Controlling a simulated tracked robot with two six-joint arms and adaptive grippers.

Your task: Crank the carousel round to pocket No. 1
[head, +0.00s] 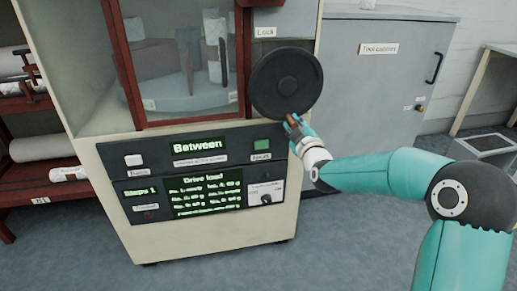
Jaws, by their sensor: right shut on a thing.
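The carousel cabinet (112,175) stands in the middle, cream with a dark red door frame (186,119). Behind its window the grey carousel (190,95) holds upright pieces, its pocket labels too small to read. A round black handwheel (284,72) is on the cabinet's front, right of the window. My right gripper (291,122) is shut on the small brown crank handle (292,118) at the wheel's lower edge. The display (197,146) reads "Between". Below it a green "Drive load" screen (203,191) lists several lines. My left gripper is not in view.
A "Lock" label (265,32) sits above the wheel. "Back" (134,160) and "Next" (262,145) buttons flank the display. A grey cabinet (375,85) stands right, a rack with white rolls (43,146) left. Floor in front is clear.

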